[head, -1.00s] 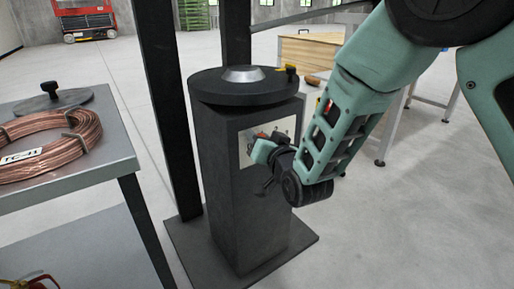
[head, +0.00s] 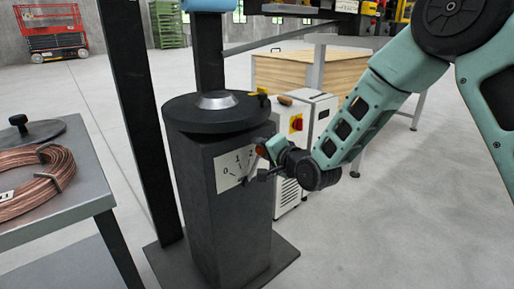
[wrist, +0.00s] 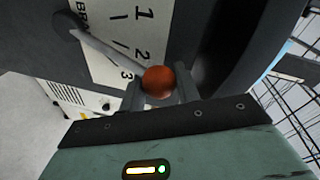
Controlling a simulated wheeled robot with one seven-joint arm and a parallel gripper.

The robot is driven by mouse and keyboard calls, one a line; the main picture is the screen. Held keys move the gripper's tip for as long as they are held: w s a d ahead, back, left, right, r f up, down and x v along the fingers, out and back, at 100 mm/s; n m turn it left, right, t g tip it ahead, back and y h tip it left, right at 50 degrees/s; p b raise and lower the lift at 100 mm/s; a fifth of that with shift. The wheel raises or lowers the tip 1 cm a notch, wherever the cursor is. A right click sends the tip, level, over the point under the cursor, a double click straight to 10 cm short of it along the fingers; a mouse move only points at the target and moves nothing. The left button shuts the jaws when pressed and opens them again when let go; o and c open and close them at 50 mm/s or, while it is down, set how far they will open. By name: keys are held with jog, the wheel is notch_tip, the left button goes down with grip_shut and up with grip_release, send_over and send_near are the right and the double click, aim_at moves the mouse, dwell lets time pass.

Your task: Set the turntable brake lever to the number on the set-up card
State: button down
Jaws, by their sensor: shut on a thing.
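The brake lever is a thin grey bar (wrist: 103,52) with an orange-red ball knob (wrist: 158,82) on its end. It pivots on a white number plate (wrist: 108,17) marked BRA… in the wrist view. The bar lies between the 2 and the 3 there, but exact alignment is hard to tell. My gripper (wrist: 158,90) has a finger on each side of the knob and is shut on it. In the head view my gripper (head: 262,150) is at the right of the plate (head: 232,168), under the black turntable (head: 215,110). I cannot identify the set-up card.
A grey table (head: 90,196) at left holds a copper coil (head: 35,180). A white cabinet (head: 318,115) with a red switch stands behind my gripper. A dark upright (head: 130,80) stands left of the pedestal. Floor is clear at right.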

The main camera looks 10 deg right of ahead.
jog(key=shift+d+f, duration=0.25)
jog(key=shift+f, duration=0.05)
jog(key=c, duration=1)
grip_release()
jog(key=shift+w, duration=0.1)
jog(key=shift+c, duration=0.2)
jog(key=shift+r, duration=0.1)
